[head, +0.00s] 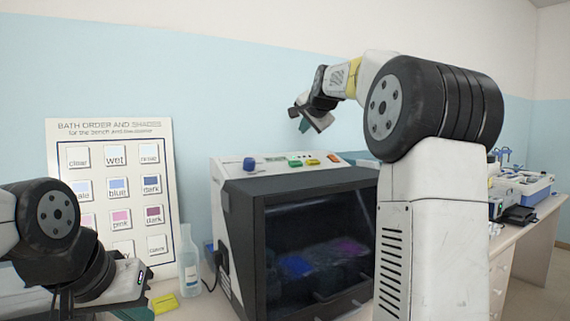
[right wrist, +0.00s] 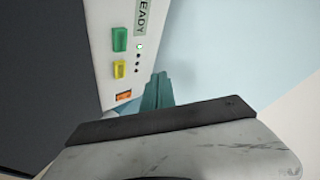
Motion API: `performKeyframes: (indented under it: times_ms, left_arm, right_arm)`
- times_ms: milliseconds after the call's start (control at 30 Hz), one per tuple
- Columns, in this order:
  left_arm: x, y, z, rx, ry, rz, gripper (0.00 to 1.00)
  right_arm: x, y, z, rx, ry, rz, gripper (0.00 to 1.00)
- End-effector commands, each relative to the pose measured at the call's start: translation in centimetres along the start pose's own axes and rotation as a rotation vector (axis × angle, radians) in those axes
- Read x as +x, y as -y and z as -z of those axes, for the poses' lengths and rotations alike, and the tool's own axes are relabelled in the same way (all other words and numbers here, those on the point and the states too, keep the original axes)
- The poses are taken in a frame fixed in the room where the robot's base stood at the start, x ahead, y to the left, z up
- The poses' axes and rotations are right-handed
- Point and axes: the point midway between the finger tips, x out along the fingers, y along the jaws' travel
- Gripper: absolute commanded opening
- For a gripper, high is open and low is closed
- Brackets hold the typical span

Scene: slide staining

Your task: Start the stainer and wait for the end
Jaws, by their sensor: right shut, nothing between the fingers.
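The stainer (head: 300,190) is a white and black box with a dark front window, behind which blue and purple shapes show dimly. Its sloped top panel carries a blue knob (head: 249,163), a green button (right wrist: 120,39), a yellow button (right wrist: 119,69) and an orange switch (right wrist: 123,96). In the right wrist view the label (right wrist: 143,14) reads "EADY", its start cut off, and the top light (right wrist: 140,46) beside the buttons is lit. My right gripper (right wrist: 157,90) is shut and empty, above the panel and apart from the buttons. My left gripper (head: 137,311) is partly cut off at lower left.
A bath order board (head: 112,126) with coloured squares leans on the wall at left. A clear bottle (head: 189,265) and a yellow item (head: 165,303) stand left of the stainer. More equipment (head: 525,188) sits on the bench at right.

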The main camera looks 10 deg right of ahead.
Motion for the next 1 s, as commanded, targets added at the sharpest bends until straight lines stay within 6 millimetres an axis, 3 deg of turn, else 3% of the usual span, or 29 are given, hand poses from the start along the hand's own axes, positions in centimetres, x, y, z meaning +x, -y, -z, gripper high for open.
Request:
performKeyframes:
  times_ms: [700,1000]
  left_arm:
    - [0.0,0.0,0.0,0.000,0.000,0.000,0.00]
    - [0.0,0.0,0.0,0.000,0.000,0.000,0.00]
  right_arm:
    - [5.5,-4.1,-4.0,-0.001,0.001,-0.002,0.00]
    - [6.1,-4.5,-4.4,-0.001,0.000,-0.001,0.00]
